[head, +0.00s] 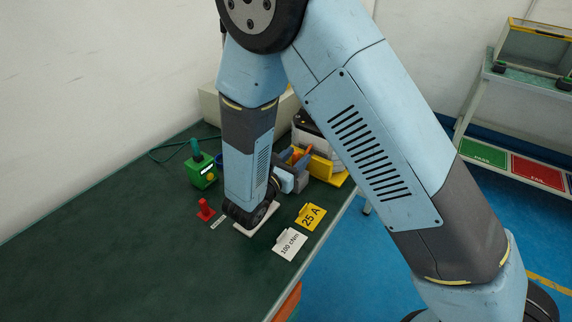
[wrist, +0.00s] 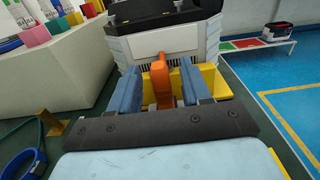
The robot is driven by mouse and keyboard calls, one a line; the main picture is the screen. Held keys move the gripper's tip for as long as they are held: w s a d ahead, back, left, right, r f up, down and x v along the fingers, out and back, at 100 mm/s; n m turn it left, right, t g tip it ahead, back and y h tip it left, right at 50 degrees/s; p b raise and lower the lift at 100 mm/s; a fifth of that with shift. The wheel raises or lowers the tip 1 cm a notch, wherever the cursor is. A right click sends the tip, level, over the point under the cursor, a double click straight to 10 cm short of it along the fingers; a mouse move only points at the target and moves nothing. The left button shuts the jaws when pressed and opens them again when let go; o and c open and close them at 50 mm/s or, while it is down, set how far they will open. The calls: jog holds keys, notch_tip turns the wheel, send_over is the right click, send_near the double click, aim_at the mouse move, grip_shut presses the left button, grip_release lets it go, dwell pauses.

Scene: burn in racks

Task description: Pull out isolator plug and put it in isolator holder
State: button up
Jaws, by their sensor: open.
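An orange handle, likely the isolator plug (wrist: 161,85), stands upright in front of a grey-and-white unit (wrist: 170,42) in the wrist view. My gripper (wrist: 158,92) is open, with its blue-grey fingers on either side of the handle. Whether they touch it I cannot tell. In the head view my gripper (head: 292,168) is beside orange parts and a yellow bracket (head: 328,171) at the table's far right. A small red upright piece (head: 205,210) stands on the table with a white label strip beside it. I cannot tell for certain which thing is the isolator holder.
A green box (head: 201,171) with a cable stands left of my forearm. A yellow "25 A" card (head: 311,217) and a white "100 ohm" card (head: 289,244) lie near the table's right edge. The dark green table top (head: 130,255) is clear at front left.

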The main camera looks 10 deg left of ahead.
jog(key=shift+w+d, duration=0.1)
jog(key=shift+w, duration=0.2)
grip_shut()
dwell(0.7)
